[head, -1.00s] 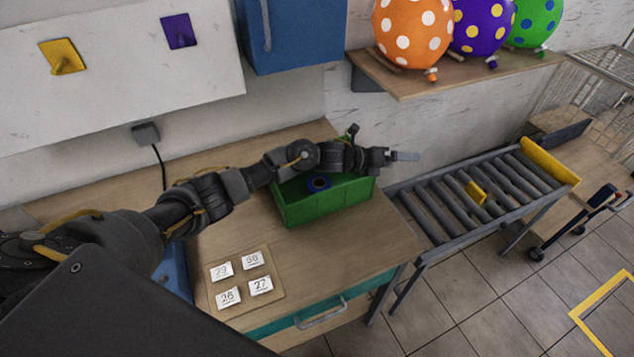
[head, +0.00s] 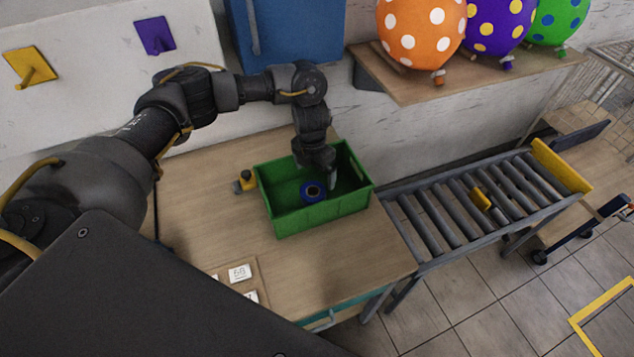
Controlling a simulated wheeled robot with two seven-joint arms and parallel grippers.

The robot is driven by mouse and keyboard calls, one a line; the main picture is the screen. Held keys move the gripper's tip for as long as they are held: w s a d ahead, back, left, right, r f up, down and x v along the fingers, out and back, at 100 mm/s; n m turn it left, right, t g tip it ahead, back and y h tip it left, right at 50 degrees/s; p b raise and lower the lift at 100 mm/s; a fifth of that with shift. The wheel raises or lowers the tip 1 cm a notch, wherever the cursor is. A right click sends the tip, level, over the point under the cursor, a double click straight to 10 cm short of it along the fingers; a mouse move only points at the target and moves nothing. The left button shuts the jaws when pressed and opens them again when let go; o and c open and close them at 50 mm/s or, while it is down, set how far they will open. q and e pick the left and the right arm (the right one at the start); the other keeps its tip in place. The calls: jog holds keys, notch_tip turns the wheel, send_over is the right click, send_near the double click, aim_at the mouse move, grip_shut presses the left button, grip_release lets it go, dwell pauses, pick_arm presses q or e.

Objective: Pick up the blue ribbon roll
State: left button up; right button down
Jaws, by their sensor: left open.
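The blue ribbon roll (head: 312,191) lies inside the green crate (head: 310,221) on the wooden table. Its dark core faces up. My left gripper (head: 331,175) points down into the crate, just right of the roll and above the crate floor. It is open and looks empty; its fingers are small and partly hidden by the wrist. I cannot tell whether a finger touches the roll. My right gripper is not in view.
A yellow and black device (head: 245,181) stands left of the crate. Number cards (head: 240,273) lie on the table's front. A roller conveyor (head: 480,205) is at the right. A shelf with balloons (head: 430,85) and a blue cabinet (head: 290,35) are behind.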

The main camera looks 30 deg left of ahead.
pick_arm(q)
jog(key=b, duration=0.5)
send_near(311, 193)
jog(key=shift+s+d+f+y, duration=0.3)
jog(key=shift+s+d+f, duration=0.3)
jog(key=shift+s+f, duration=0.25)
jog(key=shift+f, duration=0.15)
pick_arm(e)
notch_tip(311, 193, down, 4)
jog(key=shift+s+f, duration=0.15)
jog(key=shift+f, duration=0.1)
pick_arm(q)
jog(key=f+b, duration=0.2)
jog(key=f, duration=0.1)
jog(key=f+b, duration=0.1)
jog(key=b, duration=0.1)
jog(key=shift+s+d+f, duration=0.1)
jog(key=shift+d+f, duration=0.05)
jog(key=shift+d, duration=0.1)
jog(key=shift+f+b, duration=0.4)
jog(key=shift+f, duration=0.05)
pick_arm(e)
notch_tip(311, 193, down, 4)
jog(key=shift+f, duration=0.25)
pick_arm(q)
jog(key=shift+r, duration=0.1)
